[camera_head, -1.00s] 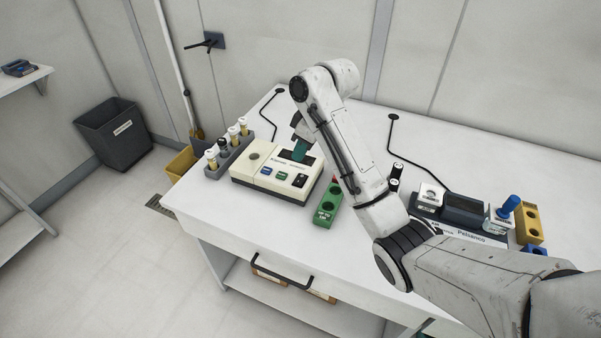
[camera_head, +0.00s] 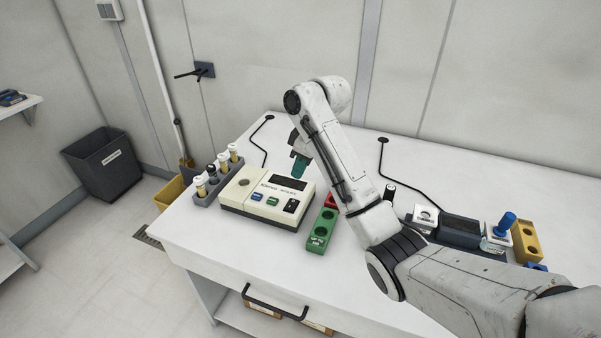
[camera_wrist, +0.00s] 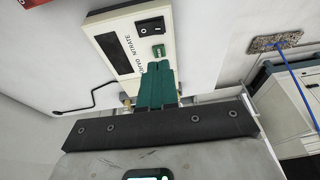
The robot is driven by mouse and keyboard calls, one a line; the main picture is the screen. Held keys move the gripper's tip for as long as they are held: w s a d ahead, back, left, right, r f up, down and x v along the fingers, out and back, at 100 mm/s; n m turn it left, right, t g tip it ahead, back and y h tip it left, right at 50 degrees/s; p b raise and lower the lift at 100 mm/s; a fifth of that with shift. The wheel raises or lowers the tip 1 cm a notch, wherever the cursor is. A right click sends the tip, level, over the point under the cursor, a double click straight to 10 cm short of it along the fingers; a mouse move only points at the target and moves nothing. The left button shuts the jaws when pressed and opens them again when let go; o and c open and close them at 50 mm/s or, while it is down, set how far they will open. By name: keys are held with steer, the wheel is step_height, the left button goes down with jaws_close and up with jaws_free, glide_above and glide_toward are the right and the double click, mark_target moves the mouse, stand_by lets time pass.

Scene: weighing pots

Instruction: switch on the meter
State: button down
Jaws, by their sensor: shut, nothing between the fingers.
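The meter (camera_head: 262,212) is a cream box on the white table, with a dark, blank-looking display (camera_head: 290,184), a blue and a green button, and a black rocker switch (camera_head: 291,205) near its right front corner. In the wrist view the switch (camera_wrist: 151,27) shows beside the green button (camera_wrist: 158,50). My gripper (camera_head: 299,168) has teal fingers, pressed together and empty, above the back of the meter near the display. In the wrist view the fingertips (camera_wrist: 159,66) overlap the meter's face near the green button. Contact cannot be told.
A grey rack (camera_head: 218,180) with several capped vials stands left of the meter. A green block with holes (camera_head: 320,231) stands to its right, with a red piece behind it. A Pelsanco device (camera_head: 459,230), a blue-knobbed item and a yellow block (camera_head: 526,242) are further right. The front table strip is clear.

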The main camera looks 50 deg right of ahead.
steer(key=b, duration=0.2)
glide_above(288, 207)
steer(key=s, duration=0.1)
steer(key=f, duration=0.9)
steer(key=shift+d+f, duration=0.2)
steer(key=shift+d, duration=0.2)
steer(key=shift+f, duration=0.65)
